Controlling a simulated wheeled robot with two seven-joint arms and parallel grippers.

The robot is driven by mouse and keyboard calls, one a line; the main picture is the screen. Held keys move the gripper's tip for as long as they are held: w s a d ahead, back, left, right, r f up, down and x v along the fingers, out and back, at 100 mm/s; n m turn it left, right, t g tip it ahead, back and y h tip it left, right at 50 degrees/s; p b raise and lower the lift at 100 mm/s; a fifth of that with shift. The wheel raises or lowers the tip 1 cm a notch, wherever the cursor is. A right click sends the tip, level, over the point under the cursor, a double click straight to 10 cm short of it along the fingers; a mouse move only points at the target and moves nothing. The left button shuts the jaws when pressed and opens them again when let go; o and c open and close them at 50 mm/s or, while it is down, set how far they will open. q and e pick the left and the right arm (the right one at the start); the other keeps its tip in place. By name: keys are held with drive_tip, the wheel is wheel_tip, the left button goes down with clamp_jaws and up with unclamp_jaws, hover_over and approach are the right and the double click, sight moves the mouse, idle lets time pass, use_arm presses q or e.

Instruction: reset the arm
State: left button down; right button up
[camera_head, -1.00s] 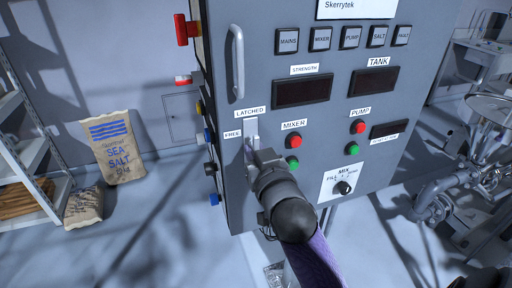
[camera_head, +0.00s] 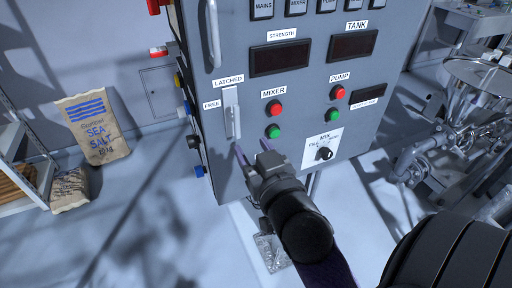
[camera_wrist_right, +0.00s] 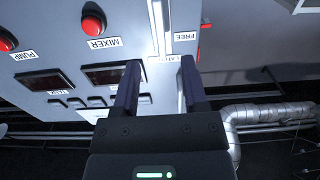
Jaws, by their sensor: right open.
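My right gripper (camera_head: 253,149) is open and empty in front of the grey control cabinet (camera_head: 222,170), just below the latch lever (camera_head: 235,121). In the head view the fingers look apart from the lever. In the right wrist view the two dark fingers (camera_wrist_right: 160,63) stand spread, with the cabinet front behind them and nothing between them. My left gripper is not in view.
The cabinet carries red and green MIXER buttons (camera_head: 274,119), PUMP buttons (camera_head: 335,104) and a MIX knob (camera_head: 324,153). A pull handle (camera_head: 213,35) stands out at its upper left. Salt sacks (camera_head: 93,128) lean at the left wall. A steel funnel with pipes (camera_head: 476,90) stands right.

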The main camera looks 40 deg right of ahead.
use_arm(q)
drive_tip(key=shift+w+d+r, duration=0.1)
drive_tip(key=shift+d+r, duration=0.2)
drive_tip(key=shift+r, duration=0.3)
use_arm(e)
drive_tip(key=shift+s+a+r, duration=0.1)
drive_tip(key=shift+s, duration=0.55)
drive_tip(key=s+a+f+n+g+y+b, duration=0.2)
drive_tip(key=a+f+g, duration=0.15)
drive_tip(key=f, duration=1.45)
drive_tip(key=s+a+f+n+g+y+b, duration=0.1)
drive_tip(key=s+a+f+g+y+b, duration=0.3)
drive_tip(key=f, duration=1.4)
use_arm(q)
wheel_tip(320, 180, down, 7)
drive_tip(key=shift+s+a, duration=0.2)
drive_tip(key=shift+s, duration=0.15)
use_arm(e)
drive_tip(key=s+d+f+n+g+h, duration=0.1)
drive_tip(key=s+f+g, duration=0.3)
drive_tip(key=s+f, duration=0.4)
drive_tip(key=s+d+f+n+g, duration=0.1)
drive_tip(key=s+d+f+g, duration=0.1)
drive_tip(key=s+f+g, duration=0.3)
drive_tip(key=s+f, duration=0.4)
drive_tip(key=s, duration=0.6)
drive_tip(key=shift+d+f+h, duration=0.15)
drive_tip(key=shift+f+h, duration=0.1)
drive_tip(key=shift+h, duration=0.15)
